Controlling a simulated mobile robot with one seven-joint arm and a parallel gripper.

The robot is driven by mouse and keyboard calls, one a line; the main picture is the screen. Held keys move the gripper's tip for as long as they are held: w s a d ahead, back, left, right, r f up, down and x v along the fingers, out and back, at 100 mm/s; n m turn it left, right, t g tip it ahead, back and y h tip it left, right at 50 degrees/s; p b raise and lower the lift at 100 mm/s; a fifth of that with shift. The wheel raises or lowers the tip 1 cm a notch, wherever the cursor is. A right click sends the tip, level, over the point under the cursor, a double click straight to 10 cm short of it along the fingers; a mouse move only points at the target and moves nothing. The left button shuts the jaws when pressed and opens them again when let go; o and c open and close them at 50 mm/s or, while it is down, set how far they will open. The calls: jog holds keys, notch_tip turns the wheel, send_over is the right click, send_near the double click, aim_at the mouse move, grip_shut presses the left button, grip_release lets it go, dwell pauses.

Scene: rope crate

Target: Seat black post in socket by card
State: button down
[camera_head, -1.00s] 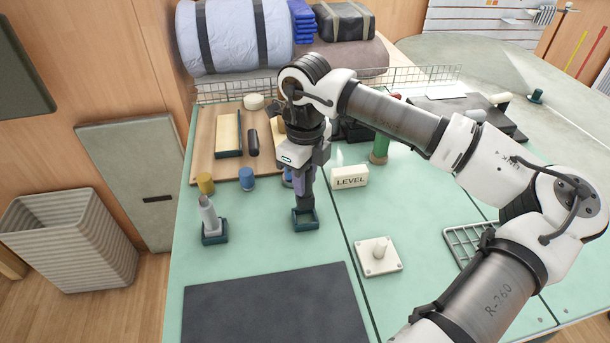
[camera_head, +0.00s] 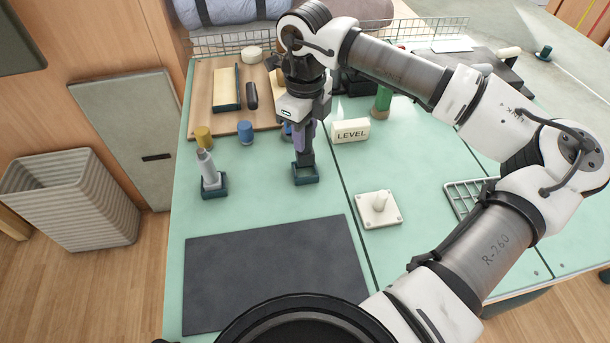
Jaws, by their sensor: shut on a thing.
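The white card (camera_head: 351,131) marked LEVEL stands on the green table. A dark teal square socket (camera_head: 305,180) sits in front and to the left of it. My gripper (camera_head: 304,141) points down over this socket and is shut on the black post (camera_head: 306,157). The post looks upright, and its lower end overlaps the back part of the socket's opening. I cannot tell whether the end is inside the socket or just above it. The arm and fingers hide the post's upper part.
A grey post (camera_head: 208,170) stands in another teal socket (camera_head: 214,188) at left. A white plate with a peg (camera_head: 378,209) lies front right. A dark mat (camera_head: 272,272) covers the front.

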jog(key=shift+f+b, duration=1.15)
jog(key=shift+f+b, duration=1.45)
jog(key=shift+b, duration=0.35)
dwell(1.6)
jog(key=c, duration=1.1)
grip_release()
jog(key=shift+o, duration=0.2)
jog(key=shift+r, duration=0.15)
notch_tip(320, 180, up, 14)
jog(key=shift+f, duration=0.2)
